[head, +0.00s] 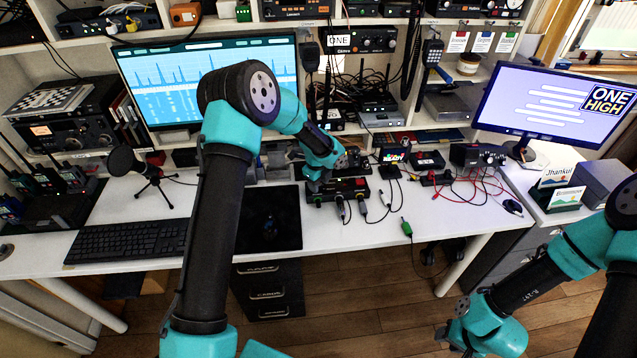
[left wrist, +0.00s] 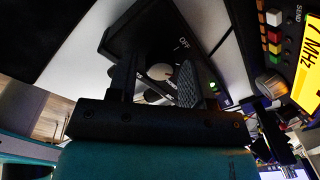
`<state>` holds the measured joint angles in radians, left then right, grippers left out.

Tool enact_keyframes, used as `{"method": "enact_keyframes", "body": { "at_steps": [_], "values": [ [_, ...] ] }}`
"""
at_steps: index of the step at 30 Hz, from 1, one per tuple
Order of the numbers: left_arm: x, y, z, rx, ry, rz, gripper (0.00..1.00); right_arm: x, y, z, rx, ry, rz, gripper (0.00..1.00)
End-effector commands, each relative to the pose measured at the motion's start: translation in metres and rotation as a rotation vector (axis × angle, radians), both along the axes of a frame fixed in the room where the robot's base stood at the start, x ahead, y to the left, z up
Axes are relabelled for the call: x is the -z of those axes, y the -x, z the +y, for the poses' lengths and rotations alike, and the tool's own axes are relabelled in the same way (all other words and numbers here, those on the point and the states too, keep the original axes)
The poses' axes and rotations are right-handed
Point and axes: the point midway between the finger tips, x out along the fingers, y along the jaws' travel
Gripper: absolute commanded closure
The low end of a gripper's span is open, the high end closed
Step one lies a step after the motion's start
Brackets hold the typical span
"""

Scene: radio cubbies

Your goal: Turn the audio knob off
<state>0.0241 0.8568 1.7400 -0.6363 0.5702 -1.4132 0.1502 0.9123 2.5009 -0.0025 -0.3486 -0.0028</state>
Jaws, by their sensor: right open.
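The audio knob (left wrist: 160,72) is a small pale round knob on a dark panel (left wrist: 148,30) with the printed word OFF beside it, in the left wrist view. My left gripper (left wrist: 156,82) has its two fingers apart, one on each side of the knob in this view. I cannot tell whether either finger touches the knob. In the head view my left gripper (head: 318,183) reaches down to the black box (head: 348,189) on the desk and hides the knob. My right gripper (head: 448,338) is low at the right, in front of the desk, its fingers barely showing.
A black keyboard (head: 128,241) and a small microphone (head: 125,161) are at the left. Cables and a green plug (head: 406,228) hang over the desk's front edge. Small boxes with red leads (head: 437,178) stand right of the box. A yellow-lit radio (left wrist: 308,82) is close in the wrist view.

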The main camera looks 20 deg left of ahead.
Motion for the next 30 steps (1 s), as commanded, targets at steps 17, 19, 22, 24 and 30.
{"method": "enact_keyframes", "body": {
  "at_steps": [17,19,22,24,30],
  "values": [
    [-0.0003,-0.0002,0.0000,-0.004,0.000,0.000,0.94,0.0000,0.0000,0.0000,0.000,0.000,0.000,0.57],
    [-0.0004,-0.0002,0.0000,-0.012,0.000,-0.001,0.94,0.0000,0.0000,0.0000,0.000,0.000,0.000,0.57],
    [-0.0003,-0.0002,0.0000,-0.031,0.000,0.000,0.94,0.0000,0.0000,0.0000,0.000,0.000,0.000,0.57],
    [-0.0003,-0.0002,0.0000,-0.052,-0.001,0.000,0.94,0.0000,0.0000,0.0000,0.000,0.000,0.000,0.57],
    [-0.0002,-0.0003,0.0001,-0.154,-0.001,0.001,0.94,0.0000,0.0000,0.0000,0.000,0.000,0.000,0.57]
  ]
}}
